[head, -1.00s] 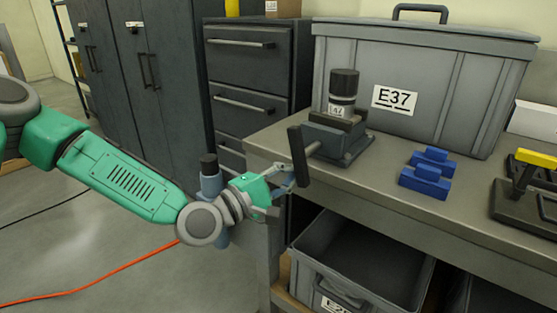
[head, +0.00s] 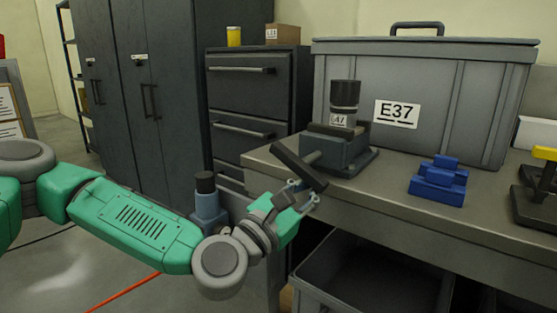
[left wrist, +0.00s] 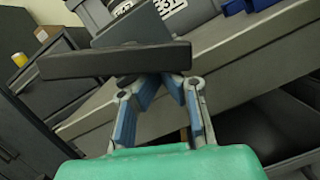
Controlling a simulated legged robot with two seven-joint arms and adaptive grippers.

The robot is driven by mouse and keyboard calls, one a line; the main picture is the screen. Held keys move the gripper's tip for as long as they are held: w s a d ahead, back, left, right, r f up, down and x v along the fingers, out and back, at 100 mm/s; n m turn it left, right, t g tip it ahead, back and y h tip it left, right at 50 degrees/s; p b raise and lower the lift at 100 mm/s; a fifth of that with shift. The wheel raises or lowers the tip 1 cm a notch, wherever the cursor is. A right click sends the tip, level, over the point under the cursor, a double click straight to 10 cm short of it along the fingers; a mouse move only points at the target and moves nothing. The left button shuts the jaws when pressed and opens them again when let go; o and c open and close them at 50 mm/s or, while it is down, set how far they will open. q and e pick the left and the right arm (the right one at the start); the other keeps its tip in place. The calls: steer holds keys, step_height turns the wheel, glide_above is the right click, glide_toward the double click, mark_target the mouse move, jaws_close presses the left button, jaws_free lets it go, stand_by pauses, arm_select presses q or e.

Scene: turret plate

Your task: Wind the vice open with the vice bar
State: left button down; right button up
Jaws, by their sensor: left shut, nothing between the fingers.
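The grey vice (head: 340,152) stands at the left end of the bench, with a dark-topped cylinder (head: 344,95) between its jaws. The dark vice bar (head: 296,164) sits across the vice's front, tilted, upper end to the left and lower end to the right. My left gripper (head: 299,194) is just below the bar near its lower end. In the left wrist view the bar (left wrist: 100,62) crosses just beyond the fingertips (left wrist: 160,78), which are together and empty. I cannot tell if they touch the bar. My right gripper is not in view.
Blue blocks (head: 438,182) lie on the bench to the right of the vice. A grey crate marked E37 (head: 430,70) stands behind. An open grey bin (head: 365,275) is under the bench. Dark drawers (head: 238,95) stand behind at the left.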

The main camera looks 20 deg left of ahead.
arm_select(q)
steer(key=shift+s+d+r, duration=0.1)
steer(key=shift+d+r, duration=0.1)
steer(key=shift+d, duration=0.1)
stand_by(0.5)
steer(key=shift+b, duration=0.3)
